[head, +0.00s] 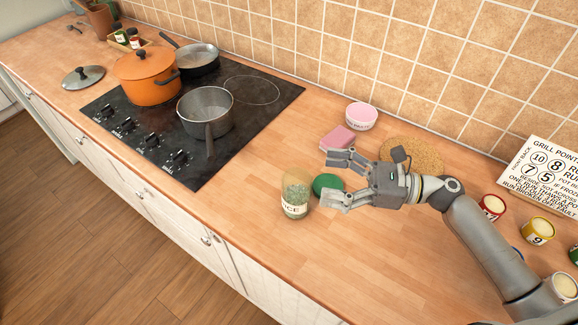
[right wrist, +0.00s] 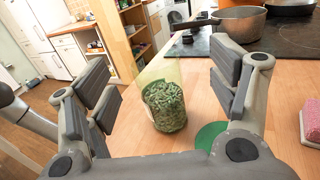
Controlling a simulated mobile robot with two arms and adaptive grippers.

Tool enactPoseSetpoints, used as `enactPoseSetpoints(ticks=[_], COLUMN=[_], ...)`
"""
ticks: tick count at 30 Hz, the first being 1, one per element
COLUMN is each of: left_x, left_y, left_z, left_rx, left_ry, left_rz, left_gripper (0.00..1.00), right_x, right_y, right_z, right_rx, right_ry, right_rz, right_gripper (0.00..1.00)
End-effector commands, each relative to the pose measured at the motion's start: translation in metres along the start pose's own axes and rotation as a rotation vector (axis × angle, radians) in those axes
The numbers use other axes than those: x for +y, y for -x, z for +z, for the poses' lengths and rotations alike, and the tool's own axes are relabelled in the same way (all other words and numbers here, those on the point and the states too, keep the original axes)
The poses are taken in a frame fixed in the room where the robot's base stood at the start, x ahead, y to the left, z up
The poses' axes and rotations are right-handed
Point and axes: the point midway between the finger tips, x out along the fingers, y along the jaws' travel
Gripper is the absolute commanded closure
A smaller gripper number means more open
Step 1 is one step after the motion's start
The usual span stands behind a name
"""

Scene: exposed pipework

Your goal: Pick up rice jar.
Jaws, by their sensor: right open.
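The rice jar (head: 295,196) is a clear jar with greenish contents and a white label. It stands upright on the wooden counter, right of the stove. My right gripper (head: 336,178) is open just right of the jar, with its fingers pointing left toward it. In the right wrist view the jar (right wrist: 164,103) shows ahead, between the two open fingers, and I see no finger touching it. A green round lid or disc (head: 327,185) lies on the counter between the jar and the gripper. My left gripper is not in view.
A pink sponge (head: 338,139), a pink bowl (head: 361,116) and a cork mat (head: 412,155) lie behind the gripper. The black stove (head: 190,115) holds an orange pot (head: 147,78) and a grey saucepan (head: 205,112). Labelled cans (head: 538,231) stand at right. The counter's front edge is near the jar.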

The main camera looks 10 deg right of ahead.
Motion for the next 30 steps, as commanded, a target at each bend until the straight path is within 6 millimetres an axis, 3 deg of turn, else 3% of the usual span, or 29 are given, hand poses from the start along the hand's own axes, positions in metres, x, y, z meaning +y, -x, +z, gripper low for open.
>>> enactPoseSetpoints(ticks=[6,10,13,18,21,26,30], left_x=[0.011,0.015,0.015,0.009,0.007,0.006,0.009], left_y=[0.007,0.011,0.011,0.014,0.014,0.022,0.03], left_z=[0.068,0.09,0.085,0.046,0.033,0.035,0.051], left_rx=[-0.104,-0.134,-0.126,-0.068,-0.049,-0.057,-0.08], left_ry=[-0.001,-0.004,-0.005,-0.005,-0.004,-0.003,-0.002], left_rz=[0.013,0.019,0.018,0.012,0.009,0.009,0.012], left_gripper=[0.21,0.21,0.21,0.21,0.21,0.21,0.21], right_x=[0.0,-0.001,0.0,0.0,0.0,0.0,0.0], right_y=[0.0,0.0,-0.001,-0.022,-0.028,-0.049,-0.068], right_z=[-0.035,-0.064,-0.083,-0.078,-0.078,-0.075,-0.076], right_rx=[-0.001,-0.001,-0.001,-0.001,-0.001,-0.003,-0.001], right_ry=[-0.008,-0.006,-0.006,-0.001,-0.001,-0.001,-0.001], right_rz=[-0.002,-0.003,-0.001,0.0,0.001,0.002,0.0], right_gripper=[0.2,0.2,0.2,0.2,0.2,0.2,0.2])
